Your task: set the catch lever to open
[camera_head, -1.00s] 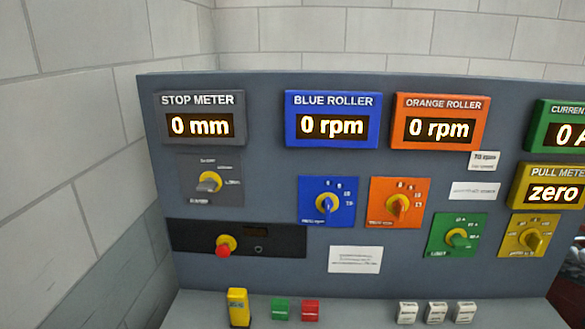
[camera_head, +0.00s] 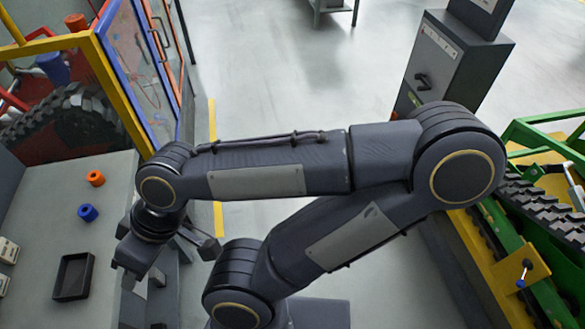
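A small lever (camera_head: 523,273) with a pale shaft and a blue tip sits on a yellow plate (camera_head: 507,270) of the green and yellow tracked carrier at the right. No label is readable, so I cannot tell whether it is the catch lever. My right arm crosses the middle of the view, its elbow at the right. Its gripper (camera_head: 140,275) hangs at the left, apart from the lever and beside the grey bench's edge. Its fingers are dark and partly hidden, so its opening is unclear. My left gripper cannot be made out.
The grey bench (camera_head: 48,215) at left bears an orange ring (camera_head: 96,178), a blue ring (camera_head: 87,213) and a black tray (camera_head: 73,276). A framed clear panel (camera_head: 136,65) stands behind. A grey cabinet (camera_head: 450,65) with a black handle stands at upper right. Open floor (camera_head: 290,75) lies between.

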